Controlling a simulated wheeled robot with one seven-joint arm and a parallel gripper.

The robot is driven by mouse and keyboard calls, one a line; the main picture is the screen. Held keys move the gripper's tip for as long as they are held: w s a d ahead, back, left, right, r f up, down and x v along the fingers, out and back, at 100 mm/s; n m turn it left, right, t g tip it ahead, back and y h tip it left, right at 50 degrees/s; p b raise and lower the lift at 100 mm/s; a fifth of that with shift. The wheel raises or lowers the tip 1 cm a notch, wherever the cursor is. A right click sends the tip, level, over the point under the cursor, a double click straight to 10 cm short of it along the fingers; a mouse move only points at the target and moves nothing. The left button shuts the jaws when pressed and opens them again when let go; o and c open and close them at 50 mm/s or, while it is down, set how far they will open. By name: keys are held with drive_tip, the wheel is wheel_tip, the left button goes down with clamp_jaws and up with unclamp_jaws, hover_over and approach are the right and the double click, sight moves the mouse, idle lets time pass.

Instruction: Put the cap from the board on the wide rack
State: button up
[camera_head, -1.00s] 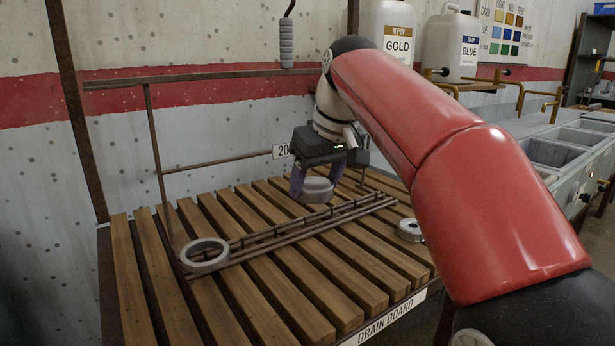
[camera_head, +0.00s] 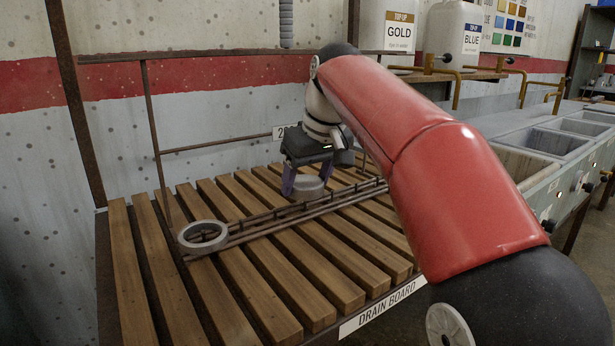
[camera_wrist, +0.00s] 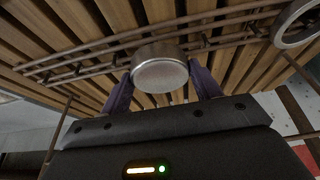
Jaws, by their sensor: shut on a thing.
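My gripper (camera_head: 306,187) is shut on a round grey metal cap (camera_head: 309,188), with one purple finger on each side of it. In the wrist view the cap (camera_wrist: 160,72) sits between the fingertips (camera_wrist: 161,82), its pale flat face toward the camera. The cap is close to a long, low rack of thin dark bars (camera_head: 262,228) with short pegs, on the slatted board. I cannot tell whether the cap touches the bars. A grey ring (camera_head: 186,245) lies at the rack's left end and also shows in the wrist view (camera_wrist: 279,37).
The wooden drain board (camera_head: 125,270) has bare slats at left and front. A rusty frame (camera_head: 150,130) stands behind it. My red arm covers the board's right side. A counter with basins (camera_head: 540,142) and gold and blue top-up containers (camera_head: 392,30) are at the right and back.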

drive_tip(key=shift+f, duration=0.2)
idle(0.3)
drive_tip(key=shift+f+b, duration=1)
drive_tip(key=shift+f, duration=0.3)
drive_tip(key=o, duration=1.1)
drive_tip(key=shift+c, duration=0.2)
